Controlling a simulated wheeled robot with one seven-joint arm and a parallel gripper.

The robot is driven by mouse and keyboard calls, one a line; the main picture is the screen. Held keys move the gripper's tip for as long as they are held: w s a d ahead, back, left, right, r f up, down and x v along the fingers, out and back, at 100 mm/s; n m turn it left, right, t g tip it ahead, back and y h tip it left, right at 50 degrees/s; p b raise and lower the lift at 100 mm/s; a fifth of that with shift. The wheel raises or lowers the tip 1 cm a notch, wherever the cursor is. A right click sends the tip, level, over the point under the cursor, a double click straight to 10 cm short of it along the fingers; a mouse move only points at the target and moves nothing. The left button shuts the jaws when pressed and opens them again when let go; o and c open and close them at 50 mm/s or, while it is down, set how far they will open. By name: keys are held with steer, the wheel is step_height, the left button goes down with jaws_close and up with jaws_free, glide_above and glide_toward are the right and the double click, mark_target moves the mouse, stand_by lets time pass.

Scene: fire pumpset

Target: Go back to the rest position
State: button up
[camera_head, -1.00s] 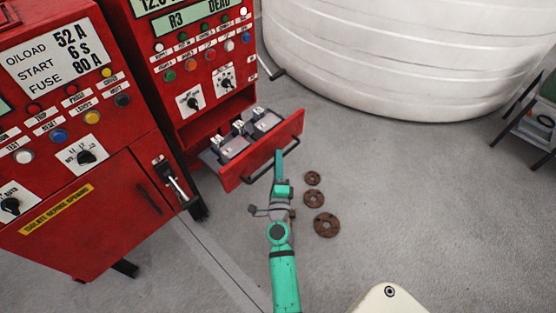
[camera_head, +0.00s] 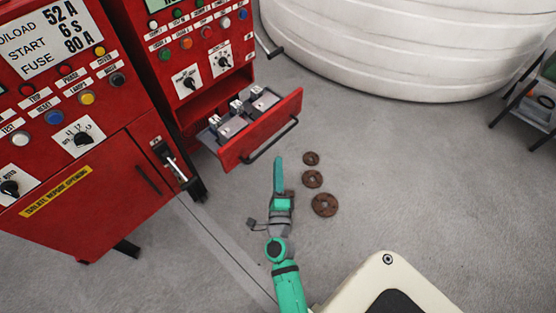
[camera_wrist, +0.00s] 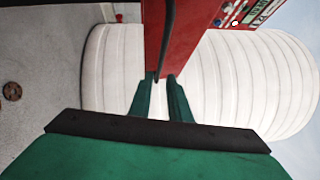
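My gripper (camera_head: 279,161) is at the end of my green arm, low in the middle of the head view. It is in front of the open drawer (camera_head: 262,133) of the red pump panel, apart from the dark drawer handle (camera_head: 271,141). In the wrist view my gripper (camera_wrist: 160,80) shows two green fingers with a narrow gap between them and nothing held. The drawer handle (camera_wrist: 166,38) appears just beyond the fingertips there. The drawer holds several grey and white block-like parts (camera_head: 234,124).
Three rusty brown discs (camera_head: 312,179) lie on the grey floor right of my gripper. A second red cabinet (camera_head: 90,150) stands at the left, with a lever (camera_head: 172,163). A large white ribbed tank (camera_head: 400,50) stands behind. A dark rack (camera_head: 530,105) is at the right edge. Open floor lies between.

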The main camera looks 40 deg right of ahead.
steer(key=shift+s+a, duration=0.1)
steer(key=shift+a, duration=0.1)
stand_by(0.5)
steer(key=s+a+r+n+y, duration=0.1)
steer(key=s+a+n+y, duration=0.3)
steer(key=s+a+n, duration=0.3)
steer(key=s+a+r+n+y, duration=0.1)
steer(key=s+a+n+y, duration=0.3)
steer(key=s+a+n, duration=0.4)
steer(key=s+a+r+n+y, duration=0.2)
steer(key=s+a+n+y, duration=0.2)
steer(key=s+a+n, duration=0.4)
steer(key=a+n, duration=0.4)
steer(key=a, duration=0.5)
steer(key=shift+s+a+n+t+y, duration=0.15)
steer(key=shift+a+n+t+y, duration=0.15)
steer(key=shift+n+y, duration=0.1)
